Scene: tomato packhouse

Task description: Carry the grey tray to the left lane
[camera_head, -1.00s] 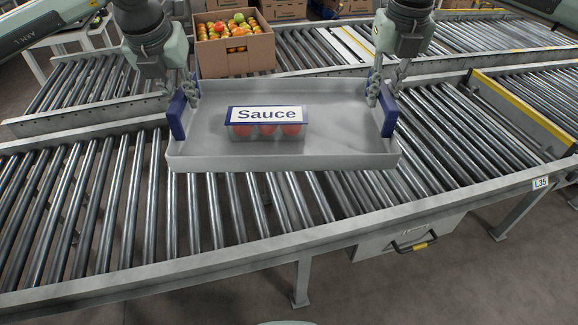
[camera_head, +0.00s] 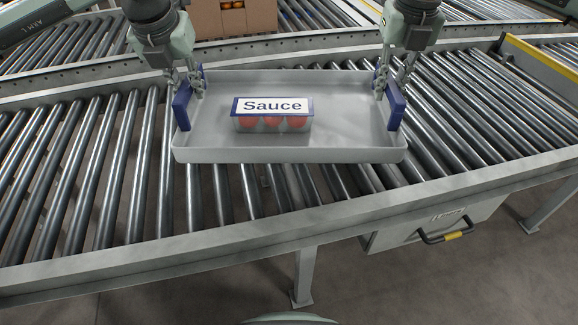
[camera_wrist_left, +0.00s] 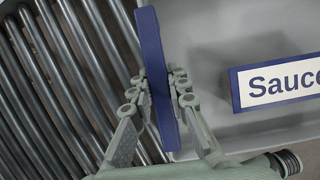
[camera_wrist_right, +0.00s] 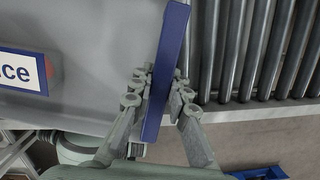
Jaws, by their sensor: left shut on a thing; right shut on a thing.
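The grey tray (camera_head: 350,154) is over the near roller conveyor in the head view; I cannot tell whether it touches the rollers. It has a blue handle at each end. A clear pack of red tomatoes with a "Sauce" label (camera_head: 272,107) sits in it, left of the middle. My left gripper (camera_head: 188,88) is shut on the left blue handle (camera_wrist_left: 158,75), with a finger on each side in the left wrist view. My right gripper (camera_head: 390,88) is shut on the right blue handle (camera_wrist_right: 167,70), also with a finger on each side.
The near roller conveyor (camera_head: 75,190) runs across the view, with bare rollers left and right of the tray. A cardboard box (camera_head: 235,18) stands on the far conveyor behind. A yellow-edged divider (camera_head: 540,55) is at the right. A drawer with a handle (camera_head: 445,235) hangs below the near rail.

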